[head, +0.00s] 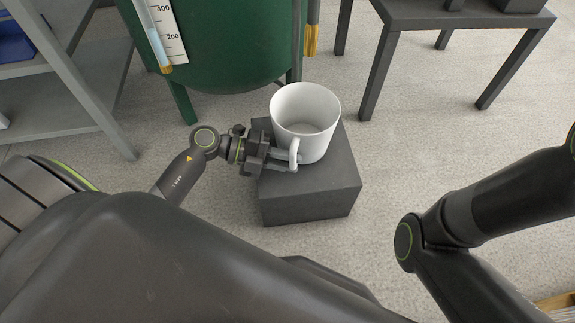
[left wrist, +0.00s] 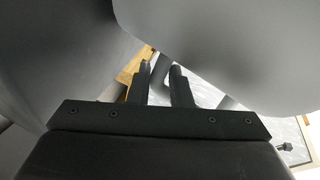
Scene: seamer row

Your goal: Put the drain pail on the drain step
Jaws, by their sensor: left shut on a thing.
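The drain pail is a white mug-shaped pail (head: 318,140) with a side handle. It is upright at the dark grey drain step (head: 312,195), over its top; I cannot tell whether its base touches the step. My left gripper (head: 290,163) is shut on the pail's handle at its near left side. In the left wrist view the two fingers (left wrist: 162,75) are close together below a large smooth pale surface (left wrist: 230,40), likely the pail's wall. My right arm shows at the right of the head view, but its gripper is out of view.
A green tank (head: 225,50) on legs, with a level gauge (head: 168,30), stands just behind the step. A grey shelf (head: 75,100) is at the left and a dark table (head: 450,18) at the back right. Floor right of the step is clear.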

